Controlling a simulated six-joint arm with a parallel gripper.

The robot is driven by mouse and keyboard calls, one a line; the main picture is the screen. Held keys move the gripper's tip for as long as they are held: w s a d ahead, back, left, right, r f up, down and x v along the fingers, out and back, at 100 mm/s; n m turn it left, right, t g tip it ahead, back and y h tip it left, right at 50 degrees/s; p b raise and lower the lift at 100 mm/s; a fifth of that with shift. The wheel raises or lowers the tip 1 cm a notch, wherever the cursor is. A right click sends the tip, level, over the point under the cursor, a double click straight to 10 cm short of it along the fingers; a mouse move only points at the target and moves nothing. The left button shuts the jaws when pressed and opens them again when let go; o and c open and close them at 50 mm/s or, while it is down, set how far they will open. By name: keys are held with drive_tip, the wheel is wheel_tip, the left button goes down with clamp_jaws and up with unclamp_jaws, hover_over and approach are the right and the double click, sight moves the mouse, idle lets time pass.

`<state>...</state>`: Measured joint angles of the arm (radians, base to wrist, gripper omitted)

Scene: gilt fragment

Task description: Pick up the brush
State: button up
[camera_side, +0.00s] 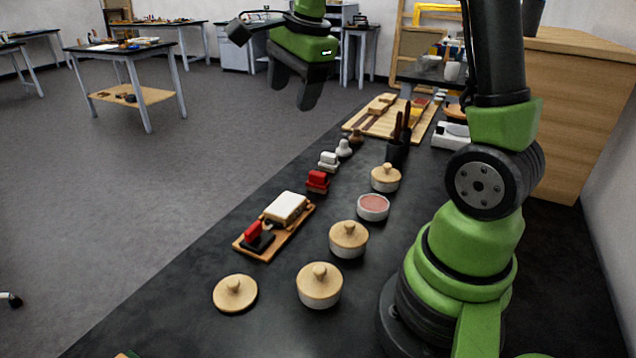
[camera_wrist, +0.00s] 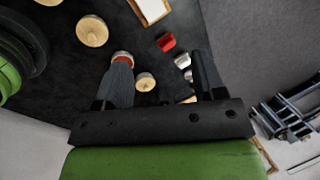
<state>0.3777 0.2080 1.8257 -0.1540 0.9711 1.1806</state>
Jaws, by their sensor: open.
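In the side view, slim dark, reddish-tipped handles (camera_side: 407,114) that look like brushes stand upright in a black cup (camera_side: 396,152) at the middle of the bench. Their bristles are not visible. A red-and-black tool (camera_side: 257,238) lies on a wooden tray (camera_side: 272,247); I cannot tell whether it is a brush. My gripper (camera_side: 296,98) is open and empty, held high to the left of the cup and clear of everything. In the wrist view my gripper (camera_wrist: 160,62) shows two spread fingers above the bench. No brush is clear there.
Several wooden-lidded jars (camera_side: 348,239) and an open pink-filled jar (camera_side: 373,207) stand on the dark bench. A loose lid (camera_side: 235,294), a white pad (camera_side: 287,208), a red block (camera_side: 318,181) and white pieces (camera_side: 329,161) lie nearby. A wooden board (camera_side: 378,127) is behind.

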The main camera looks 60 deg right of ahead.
drive_tip(key=w+d+f+m+g, duration=0.2)
drive_tip(key=w+d+f+m, duration=0.1)
drive_tip(key=d+f+m, duration=0.65)
drive_tip(key=m+g, duration=0.1)
drive_tip(key=m, duration=0.3)
hover_over(324, 174)
wheel_tip(324, 174, down, 8)
drive_tip(key=shift+r, duration=0.25)
wheel_tip(324, 174, down, 4)
drive_tip(key=shift+s+r, duration=0.1)
drive_tip(key=shift+r, duration=0.05)
drive_tip(key=shift+f, duration=3.1)
drive_tip(key=c, duration=1)
wheel_tip(324, 174, up, 10)
drive_tip(key=shift+r, duration=0.1)
drive_tip(key=shift+o, duration=1.4)
drive_tip(key=shift+c, duration=1)
